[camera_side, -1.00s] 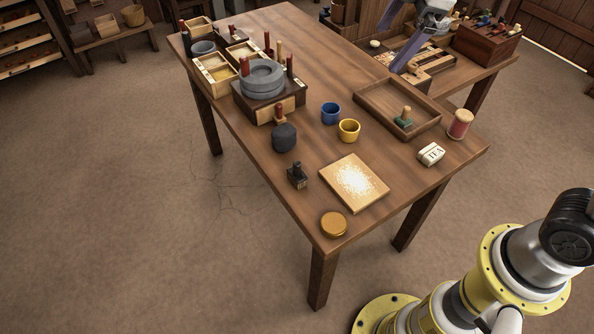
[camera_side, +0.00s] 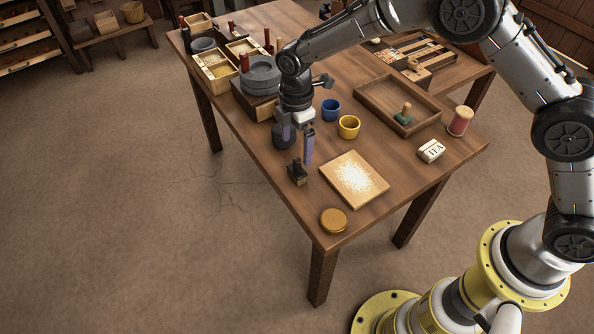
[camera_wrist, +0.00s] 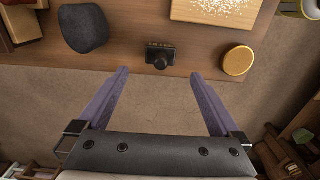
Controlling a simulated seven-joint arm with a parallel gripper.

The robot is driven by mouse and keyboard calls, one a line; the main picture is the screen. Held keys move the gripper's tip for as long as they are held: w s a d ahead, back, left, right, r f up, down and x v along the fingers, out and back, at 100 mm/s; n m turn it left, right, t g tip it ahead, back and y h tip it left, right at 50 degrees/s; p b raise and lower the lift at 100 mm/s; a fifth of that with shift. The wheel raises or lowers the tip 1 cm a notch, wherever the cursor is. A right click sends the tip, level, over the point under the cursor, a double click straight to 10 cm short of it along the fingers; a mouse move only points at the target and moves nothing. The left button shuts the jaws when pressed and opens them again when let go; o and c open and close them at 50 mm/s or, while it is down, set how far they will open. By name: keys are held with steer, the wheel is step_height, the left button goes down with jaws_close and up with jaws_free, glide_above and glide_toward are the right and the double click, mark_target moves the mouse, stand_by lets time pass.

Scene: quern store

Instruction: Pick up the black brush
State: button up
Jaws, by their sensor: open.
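The black brush (camera_side: 297,172) stands on the table near its front left edge, a small dark block with a knob on top. In the wrist view the brush (camera_wrist: 160,56) is close to the table edge, ahead of the gap between the fingers and roughly centred on it. My gripper (camera_side: 296,145) is open and empty, with two purple fingers above the table beside a dark grey stone. In the wrist view my gripper (camera_wrist: 158,82) has its fingers spread wide, with floor showing between them. The fingers are apart from the brush.
The dark grey stone (camera_wrist: 84,28) lies left of the brush in the wrist view. A board with pale grains (camera_side: 354,182) and a round golden lid (camera_side: 333,223) lie to its right. A blue cup (camera_side: 331,110) and yellow cup (camera_side: 348,127) stand behind. The quern (camera_side: 262,78) is back left.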

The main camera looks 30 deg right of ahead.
mark_target(297, 170)
step_height(297, 170, down, 10)
steer(key=shift+r, duration=0.1)
stand_by(0.4)
steer(key=c, duration=1.4)
